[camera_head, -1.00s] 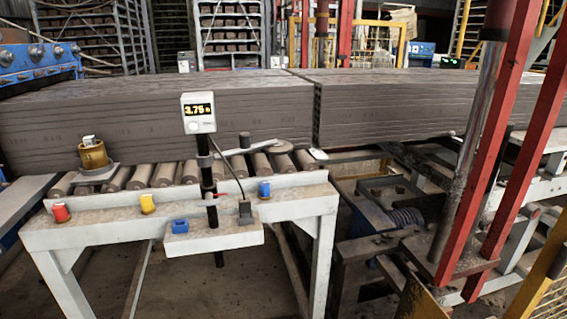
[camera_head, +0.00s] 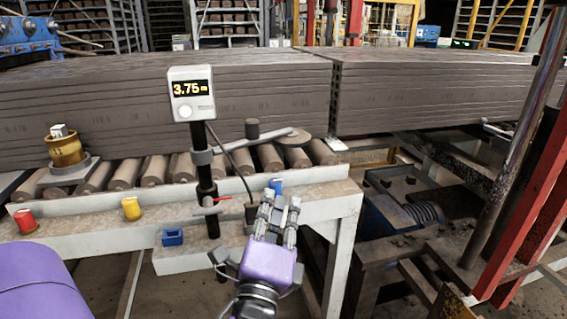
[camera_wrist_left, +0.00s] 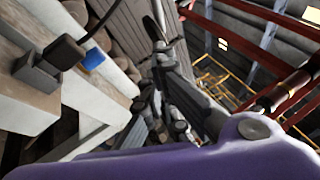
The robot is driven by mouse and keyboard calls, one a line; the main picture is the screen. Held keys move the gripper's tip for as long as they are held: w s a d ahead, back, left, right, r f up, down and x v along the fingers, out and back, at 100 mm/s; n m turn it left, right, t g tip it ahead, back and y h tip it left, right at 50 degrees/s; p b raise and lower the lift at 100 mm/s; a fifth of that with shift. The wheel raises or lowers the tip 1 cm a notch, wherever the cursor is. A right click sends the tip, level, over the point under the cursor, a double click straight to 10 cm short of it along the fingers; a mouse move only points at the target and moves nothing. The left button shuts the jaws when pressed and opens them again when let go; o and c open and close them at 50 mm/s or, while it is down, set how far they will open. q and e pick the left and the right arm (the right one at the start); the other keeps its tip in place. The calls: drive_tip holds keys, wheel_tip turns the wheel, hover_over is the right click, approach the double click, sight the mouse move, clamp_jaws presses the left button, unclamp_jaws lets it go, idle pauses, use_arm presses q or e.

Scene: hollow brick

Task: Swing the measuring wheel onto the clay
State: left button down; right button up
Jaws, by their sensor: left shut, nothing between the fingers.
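The measuring wheel (camera_head: 294,157) is a flat dark disc on the end of a light metal arm (camera_head: 268,140), over the rollers in front of the clay. I cannot tell whether the wheel touches the clay. The clay (camera_head: 130,110) is a long grey-brown layered block behind the rollers, with a second block (camera_head: 430,95) to its right. My left gripper (camera_head: 281,200) is shut and empty, in front of the bench edge, below the wheel and apart from it in the picture. My right gripper is out of view.
A display reading 3.75 m (camera_head: 191,94) tops a black post (camera_head: 207,180) with a red lever, left of my gripper. A red machine frame (camera_head: 530,180) stands right.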

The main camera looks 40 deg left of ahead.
use_arm(q)
drive_tip(key=p, duration=0.2)
approach(282, 145)
drive_tip(key=w+d, duration=0.2)
drive_tip(key=w, duration=0.2)
drive_tip(key=a, duration=0.1)
drive_tip(key=a+r+p, duration=0.1)
drive_tip(key=w+a, duration=0.1)
drive_tip(key=shift+a+r, duration=0.15)
drive_tip(key=shift+r, duration=0.25)
drive_tip(key=shift+w+a, duration=0.1)
drive_tip(key=shift+a, duration=0.2)
drive_tip(key=shift+a+r, duration=0.1)
drive_tip(key=shift+a, duration=0.05)
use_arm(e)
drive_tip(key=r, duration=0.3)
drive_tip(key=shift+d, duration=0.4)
use_arm(q)
drive_tip(key=shift+w+a, duration=0.1)
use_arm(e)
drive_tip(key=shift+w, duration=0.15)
